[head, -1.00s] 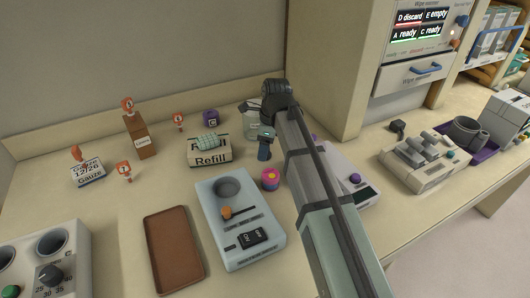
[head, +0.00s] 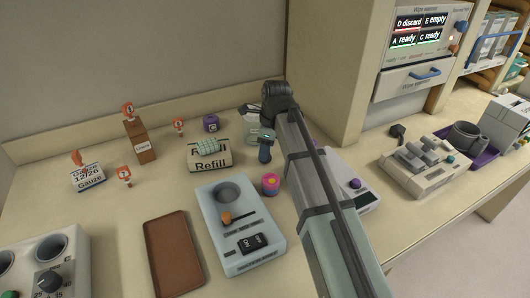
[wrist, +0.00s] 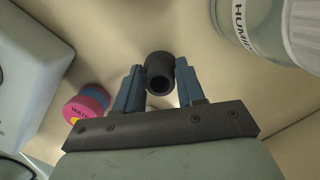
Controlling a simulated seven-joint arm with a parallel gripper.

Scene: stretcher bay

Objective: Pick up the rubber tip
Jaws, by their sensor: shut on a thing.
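The rubber tip (wrist: 160,73) is a short, dark hollow cylinder in the wrist view, its open end facing the camera. My gripper (wrist: 160,80) is shut on it, with one blue finger on each side. In the head view my gripper (head: 265,150) points down over the counter, behind the pink tin and to the right of the Refill box. The tip cannot be made out there. Whether it touches the counter, I cannot tell.
The pink tin (head: 271,185) and a pale blue device (head: 240,220) stand in front of my gripper. The Refill box (head: 209,155) is at left, and a clear jar (wrist: 262,28) is close by. A brown tray (head: 172,254) lies empty.

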